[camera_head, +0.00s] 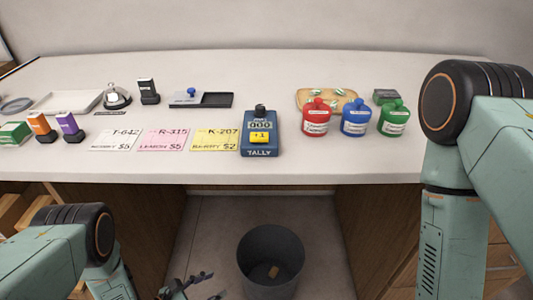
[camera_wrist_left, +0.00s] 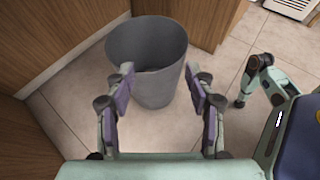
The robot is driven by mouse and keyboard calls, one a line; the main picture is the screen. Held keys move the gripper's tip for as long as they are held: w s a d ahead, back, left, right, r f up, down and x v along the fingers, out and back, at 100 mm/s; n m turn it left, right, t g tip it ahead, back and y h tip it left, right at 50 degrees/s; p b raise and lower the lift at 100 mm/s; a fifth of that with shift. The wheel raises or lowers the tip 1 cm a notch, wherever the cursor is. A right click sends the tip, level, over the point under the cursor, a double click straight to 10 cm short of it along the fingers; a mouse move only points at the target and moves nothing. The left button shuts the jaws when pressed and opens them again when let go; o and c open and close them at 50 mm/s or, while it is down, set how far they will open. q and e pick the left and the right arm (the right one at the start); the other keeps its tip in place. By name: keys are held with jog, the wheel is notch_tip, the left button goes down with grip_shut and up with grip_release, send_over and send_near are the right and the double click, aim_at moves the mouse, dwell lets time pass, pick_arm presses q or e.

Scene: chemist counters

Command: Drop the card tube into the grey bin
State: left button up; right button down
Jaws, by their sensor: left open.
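The grey bin (camera_head: 262,243) stands upright on the floor in the gap below the counter. A small tan piece, which looks like the card tube (camera_head: 273,271), lies inside it near the bottom. My left gripper (camera_head: 192,285) is low at the left of the bin in the head view, partly cut off by the frame edge. In the left wrist view my left gripper (camera_wrist_left: 158,85) is open and empty, its fingers spread in front of the bin (camera_wrist_left: 150,42). The tube does not show in that view. My right arm shows at the right, but its gripper is out of view.
The counter (camera_head: 310,172) holds a blue tally counter (camera_head: 259,140), red, blue and green bottles (camera_head: 355,122), price cards (camera_head: 163,140), a bell (camera_head: 117,98), stamps and trays. Wooden cabinets (camera_head: 150,225) flank the bin. Open floor lies around it.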

pick_arm(q)
jog(key=s+a+r+m+g+p, duration=0.1)
jog(key=s+a+r+p, duration=0.1)
jog(key=a+r, duration=0.3)
jog(key=shift+s+a+r+h, duration=0.15)
jog(key=shift+s+r+h, duration=0.2)
jog(key=shift+r, duration=1.25)
